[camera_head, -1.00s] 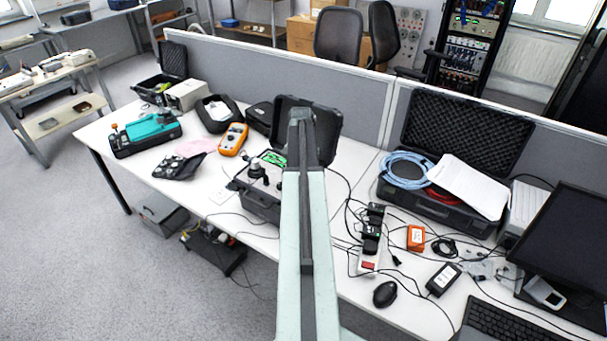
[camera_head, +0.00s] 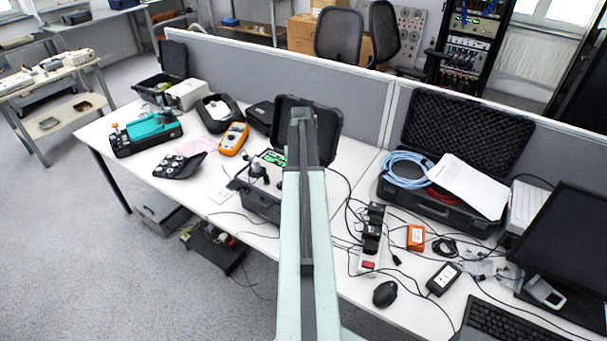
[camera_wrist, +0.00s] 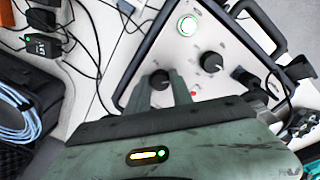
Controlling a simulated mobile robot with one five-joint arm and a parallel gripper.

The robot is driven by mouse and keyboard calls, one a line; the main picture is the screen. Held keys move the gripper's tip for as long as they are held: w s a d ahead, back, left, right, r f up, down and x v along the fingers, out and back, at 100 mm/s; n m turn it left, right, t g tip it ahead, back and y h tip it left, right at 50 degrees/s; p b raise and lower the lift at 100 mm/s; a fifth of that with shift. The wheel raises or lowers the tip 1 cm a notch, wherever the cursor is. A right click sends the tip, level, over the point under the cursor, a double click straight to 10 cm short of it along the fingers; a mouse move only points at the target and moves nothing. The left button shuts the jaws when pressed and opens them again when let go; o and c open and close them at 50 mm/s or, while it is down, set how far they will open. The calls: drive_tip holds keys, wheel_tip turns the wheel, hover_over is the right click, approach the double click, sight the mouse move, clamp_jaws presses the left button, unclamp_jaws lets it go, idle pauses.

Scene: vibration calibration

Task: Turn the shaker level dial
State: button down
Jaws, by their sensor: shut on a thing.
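A pale control panel (camera_wrist: 150,35) with a black rim fills the upper middle of the wrist view. My gripper (camera_wrist: 162,82) is over its lower left part, with its two dark fingers shut on a black round dial (camera_wrist: 160,79). The fingers hide the dial's sides. A second black dial (camera_wrist: 211,62) sits to the right, apart from the fingers. The labels are too small to read. In the head view the panel belongs to an open black case (camera_head: 262,206) on the desk, partly hidden behind my arm.
A lit green round button (camera_wrist: 187,25) and a small red button (camera_wrist: 194,95) are on the panel. Black plugs and cables (camera_wrist: 268,88) crowd its right side. A power strip (camera_head: 371,240) and an open case with blue cable (camera_head: 404,170) lie to the right on the desk.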

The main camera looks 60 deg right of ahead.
drive_tip(key=shift+w, duration=0.1)
idle(0.3)
drive_tip(key=c, duration=1.4)
unclamp_jaws()
drive_tip(key=shift+r, duration=0.1)
wheel_tip(320, 180, up, 8)
drive_tip(key=p, duration=0.8)
drive_tip(key=shift+f, duration=0.2)
